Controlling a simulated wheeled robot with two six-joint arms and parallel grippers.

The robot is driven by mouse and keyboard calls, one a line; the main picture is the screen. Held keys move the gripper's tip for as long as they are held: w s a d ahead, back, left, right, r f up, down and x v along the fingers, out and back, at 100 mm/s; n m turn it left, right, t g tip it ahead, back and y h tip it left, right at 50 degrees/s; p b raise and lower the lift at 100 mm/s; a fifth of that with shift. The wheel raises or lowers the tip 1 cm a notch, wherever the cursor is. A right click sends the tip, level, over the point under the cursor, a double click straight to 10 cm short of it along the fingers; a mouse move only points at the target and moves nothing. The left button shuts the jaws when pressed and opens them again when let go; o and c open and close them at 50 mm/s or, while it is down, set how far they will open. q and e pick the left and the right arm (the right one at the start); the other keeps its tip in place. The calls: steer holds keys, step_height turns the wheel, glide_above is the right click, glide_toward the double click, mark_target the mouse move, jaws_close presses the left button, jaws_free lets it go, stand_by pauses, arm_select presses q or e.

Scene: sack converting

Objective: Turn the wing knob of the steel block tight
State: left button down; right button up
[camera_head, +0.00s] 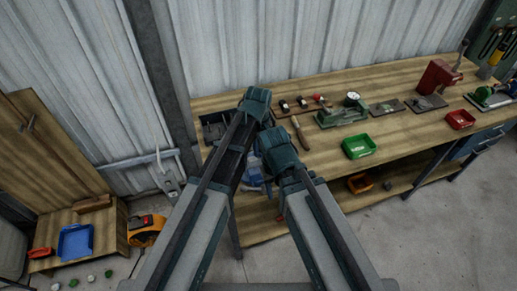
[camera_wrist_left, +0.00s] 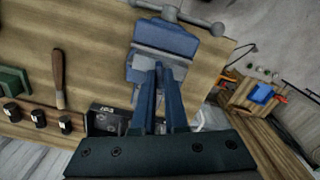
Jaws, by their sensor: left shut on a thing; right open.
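In the left wrist view, my left gripper (camera_wrist_left: 161,68) has its long fingers close together, with their tips at a grey steel block (camera_wrist_left: 148,57) at the blue vise (camera_wrist_left: 165,38). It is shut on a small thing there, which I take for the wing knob. The fingers hide the knob, so I cannot tell how far it is turned. In the head view my left gripper (camera_head: 257,104) is over the bench's left end, and the arms cover most of the vise (camera_head: 252,174). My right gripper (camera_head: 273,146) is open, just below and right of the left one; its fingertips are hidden.
The bench (camera_head: 395,133) carries a dark open box (camera_head: 213,131), a wooden-handled tool (camera_head: 300,133), a green tray (camera_head: 359,147), a dial gauge on a green base (camera_head: 343,115) and a red bin (camera_head: 460,119). The vise's bar handle (camera_wrist_left: 185,14) sticks out sideways. The floor at right is clear.

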arm_select(q)
steer(key=m, duration=0.5)
steer(key=shift+m, duration=2.6)
steer(key=c, duration=0.9)
jaws_free()
steer(key=shift+c, duration=0.2)
step_height(320, 180, up, 14)
steer(key=p, duration=1.4)
